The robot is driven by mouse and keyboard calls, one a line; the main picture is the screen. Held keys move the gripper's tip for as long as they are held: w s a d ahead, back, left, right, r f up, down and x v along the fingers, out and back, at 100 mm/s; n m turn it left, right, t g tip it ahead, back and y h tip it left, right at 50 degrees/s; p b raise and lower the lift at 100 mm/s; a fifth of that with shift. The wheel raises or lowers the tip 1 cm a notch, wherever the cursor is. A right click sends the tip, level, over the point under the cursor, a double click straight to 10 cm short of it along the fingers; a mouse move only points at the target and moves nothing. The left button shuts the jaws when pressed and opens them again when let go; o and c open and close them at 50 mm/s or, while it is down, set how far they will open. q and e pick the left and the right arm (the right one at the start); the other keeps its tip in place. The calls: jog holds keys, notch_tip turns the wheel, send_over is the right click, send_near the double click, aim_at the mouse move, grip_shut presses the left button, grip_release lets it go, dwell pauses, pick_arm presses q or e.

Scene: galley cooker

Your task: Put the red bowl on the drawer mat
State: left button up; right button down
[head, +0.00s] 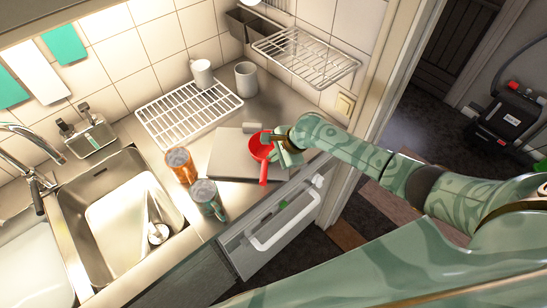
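The red bowl (257,150) has a red handle-like part (263,174) pointing toward the counter's front edge. It shows over a flat grey slab (226,152) on the steel counter; I cannot tell whether it rests on it or is held just above. My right gripper (277,147) is at the bowl's right rim, its fingers partly hidden against the bowl. Whether they are closed on the rim is unclear. I cannot make out a mat clearly. My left gripper is not in view.
An orange cup (181,167) and a green mug (206,199) stand left of the bowl near the front edge. A white wire rack (187,110), a white mug (201,73) and a grey cup (246,78) are behind. The sink (112,240) is at left.

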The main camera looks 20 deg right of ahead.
jog(key=c, duration=1.6)
grip_release()
jog(key=shift+c, duration=0.2)
jog(key=p+v, duration=0.4)
jog(key=v, duration=0.8)
